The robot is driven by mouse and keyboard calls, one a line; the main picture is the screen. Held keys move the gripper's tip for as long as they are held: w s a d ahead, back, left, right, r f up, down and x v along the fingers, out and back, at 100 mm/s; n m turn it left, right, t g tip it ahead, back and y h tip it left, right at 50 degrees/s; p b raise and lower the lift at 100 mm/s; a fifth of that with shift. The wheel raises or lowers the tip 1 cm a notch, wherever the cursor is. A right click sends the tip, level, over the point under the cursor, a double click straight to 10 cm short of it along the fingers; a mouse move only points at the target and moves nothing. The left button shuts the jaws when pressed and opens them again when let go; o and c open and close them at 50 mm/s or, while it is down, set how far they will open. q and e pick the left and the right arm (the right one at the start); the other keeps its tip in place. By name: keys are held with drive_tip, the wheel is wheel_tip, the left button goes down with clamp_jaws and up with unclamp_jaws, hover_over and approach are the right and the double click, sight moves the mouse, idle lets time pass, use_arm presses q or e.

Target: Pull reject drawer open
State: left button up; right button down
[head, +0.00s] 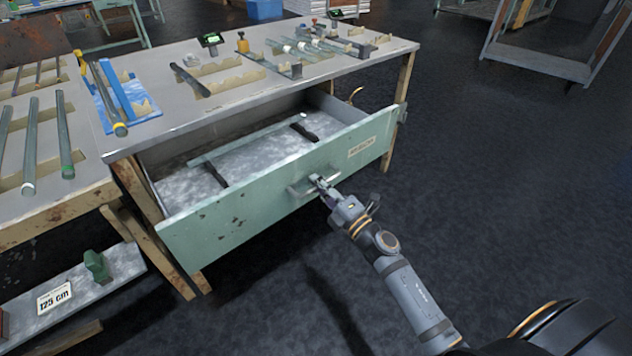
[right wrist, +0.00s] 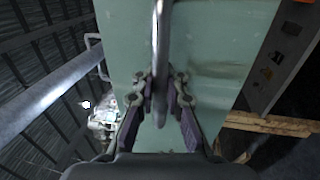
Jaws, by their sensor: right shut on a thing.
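The reject drawer (head: 240,216) is a pale green, chipped drawer under the grey workbench, with a small label (head: 361,147) on its front. It stands well open, and its inside shows. A glass tube (head: 245,141) lies in it across two dark supports. My right gripper (head: 322,184) is at the middle of the drawer front, shut on the metal bar handle (head: 300,189). In the right wrist view the handle (right wrist: 161,45) runs between the fingers of the gripper (right wrist: 161,95), with the green front behind. My left gripper is not in view.
The workbench top (head: 215,112) holds glass tubes, notched wooden racks and a blue stand (head: 122,100). A second table (head: 80,190) with tubes stands at the left, above a low shelf with a 125 cm sign (head: 55,297). The dark floor right of the drawer is clear.

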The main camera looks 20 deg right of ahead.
drive_tip(key=shift+f, duration=0.15)
drive_tip(key=c, duration=1.4)
unclamp_jaws()
drive_tip(key=v, duration=1.2)
